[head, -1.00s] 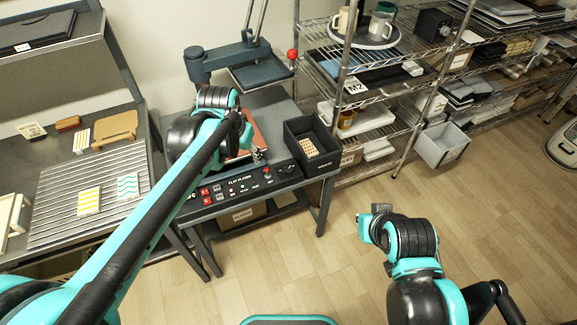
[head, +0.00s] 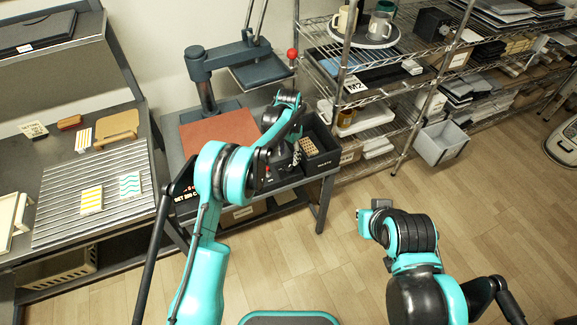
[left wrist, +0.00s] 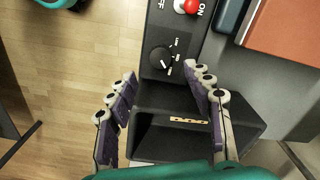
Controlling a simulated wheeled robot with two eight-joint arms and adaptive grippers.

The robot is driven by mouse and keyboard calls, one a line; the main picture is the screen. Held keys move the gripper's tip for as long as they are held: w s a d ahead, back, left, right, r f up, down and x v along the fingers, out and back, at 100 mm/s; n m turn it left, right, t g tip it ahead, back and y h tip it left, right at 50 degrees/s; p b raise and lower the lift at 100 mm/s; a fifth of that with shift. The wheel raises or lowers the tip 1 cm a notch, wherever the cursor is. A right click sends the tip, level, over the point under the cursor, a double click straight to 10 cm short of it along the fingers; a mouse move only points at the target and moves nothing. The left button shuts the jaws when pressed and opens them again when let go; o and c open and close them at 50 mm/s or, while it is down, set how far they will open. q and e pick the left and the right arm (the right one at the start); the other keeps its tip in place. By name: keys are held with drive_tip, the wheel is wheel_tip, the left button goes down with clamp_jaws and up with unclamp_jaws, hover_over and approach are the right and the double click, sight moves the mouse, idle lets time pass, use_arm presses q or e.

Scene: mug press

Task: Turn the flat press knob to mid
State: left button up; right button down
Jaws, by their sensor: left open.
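The black round knob (left wrist: 162,57) sits on the dark control panel (left wrist: 158,22) in the left wrist view, with small white marks beside it. I cannot tell clearly which mark it points at. My left gripper (left wrist: 163,77) is open and empty, its two fingers apart on either side of the panel's end, with the knob just beyond and between the tips. In the head view my left gripper (head: 282,163) is over the right end of the press panel, where my arm hides the knob and most of the panel. My right gripper (head: 371,213) is over the floor.
A black bin (head: 325,160) with small wooden pieces stands right beside the panel; it also lies below the fingers in the wrist view (left wrist: 195,140). A red toggle (left wrist: 190,5) is near the knob. The press's red pad (head: 225,128) and a wire shelf (head: 350,125) are close.

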sight(288, 167)
use_arm(q)
wheel_tip(288, 167, down, 7)
drive_tip(key=shift+b, duration=1.15)
drive_tip(key=c, duration=1.2)
